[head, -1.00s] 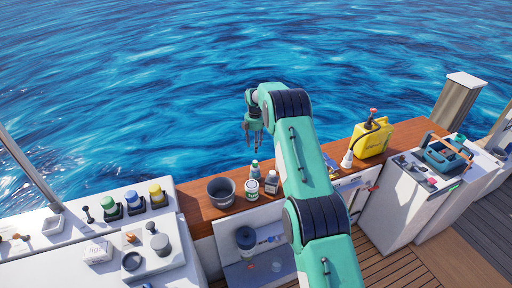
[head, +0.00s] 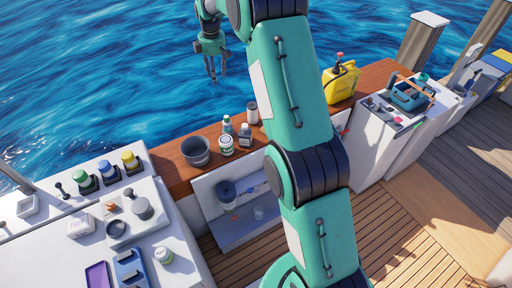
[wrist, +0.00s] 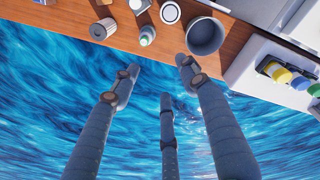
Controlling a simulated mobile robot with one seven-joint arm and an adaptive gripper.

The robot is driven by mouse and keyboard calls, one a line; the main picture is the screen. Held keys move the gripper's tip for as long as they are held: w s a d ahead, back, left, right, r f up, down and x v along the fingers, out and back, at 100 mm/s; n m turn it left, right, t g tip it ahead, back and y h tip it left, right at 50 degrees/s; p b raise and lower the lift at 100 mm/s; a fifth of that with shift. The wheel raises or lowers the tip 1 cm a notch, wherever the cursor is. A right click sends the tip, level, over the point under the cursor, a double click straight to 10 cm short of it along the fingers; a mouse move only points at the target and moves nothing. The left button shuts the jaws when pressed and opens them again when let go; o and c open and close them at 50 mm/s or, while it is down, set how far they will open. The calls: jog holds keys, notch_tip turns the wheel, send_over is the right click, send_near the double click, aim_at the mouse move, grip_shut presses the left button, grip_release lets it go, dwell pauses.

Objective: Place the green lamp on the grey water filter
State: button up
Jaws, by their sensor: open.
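The green lamp (head: 86,183), with a dark base, stands on the white counter at the left of the head view, beside a blue one and a yellow one. In the wrist view a bit of green (wrist: 315,90) shows at the right edge. A dark grey cylinder (head: 226,191), which looks like the water filter, is in the white recess below the wooden ledge; I cannot tell for sure. My gripper (head: 213,76) is open and empty, out over the water beyond the ledge. Its spread fingers (wrist: 157,78) show in the wrist view, far from the lamp.
A yellow jug (head: 340,84) is farther right. The counter also holds a grey round item (head: 142,208) and a purple tray (head: 97,275). The air around my gripper is clear.

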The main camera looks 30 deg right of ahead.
jog(key=s+a+r+m+t, duration=0.1)
jog(key=s+a+r+m, duration=0.25)
jog(key=s+r, duration=0.9)
jog(key=s+a+r+m+t, duration=0.15)
jog(key=s+a+r, duration=0.35)
jog(key=s+r, duration=0.7)
jog(key=s+a+f+m, duration=0.1)
jog(key=s+f+m, duration=0.1)
jog(key=s, duration=0.9)
jog(key=s+a+f+m+t, duration=0.1)
jog(key=s+a+f+m, duration=0.1)
jog(key=s, duration=0.8)
jog(key=s+a+f+m, duration=0.1)
jog(key=s+f+m, duration=0.1)
jog(key=s, duration=0.9)
jog(key=shift+s+a+f+m+t, duration=0.35)
jog(key=shift+a+f+m, duration=0.05)
jog(key=shift+f, duration=0.25)
jog(key=shift+f, duration=0.1)
notch_tip(320, 180, down, 11)
jog(key=b, duration=1.1)
